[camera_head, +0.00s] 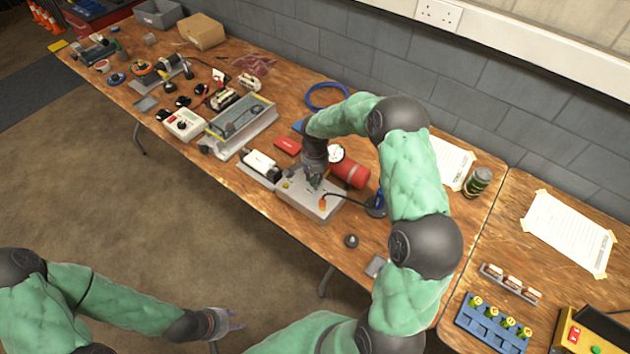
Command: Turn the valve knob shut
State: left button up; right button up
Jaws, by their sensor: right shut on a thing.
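A grey metal box (298,202) sits near the front edge of the wooden workbench, with a red gas cylinder (350,173) and a round white gauge (336,153) behind it. My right gripper (314,181) reaches down onto the top of the box and is shut on a small part there, which I take to be the valve knob. The fingers hide most of the knob, so its angle cannot be told. My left gripper (238,320) is low over the floor in front of the bench, empty, with its fingers apart.
A white device (261,164) and a grey tray (240,125) stand left of the box. A dark can (478,181) and taped papers are further right. Floor before the bench is clear.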

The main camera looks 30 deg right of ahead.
jog(key=m+b, duration=0.2)
jog(key=m, duration=0.3)
jog(key=shift+f+m, duration=0.1)
jog(key=shift+m, duration=0.2)
jog(key=m+b, duration=0.2)
jog(key=m, duration=0.3)
jog(key=shift+m, duration=0.3)
jog(key=o, duration=1.1)
jog(key=shift+o, duration=0.2)
jog(key=shift+r, duration=0.25)
notch_tip(320, 180, up, 12)
jog(key=shift+f, duration=0.15)
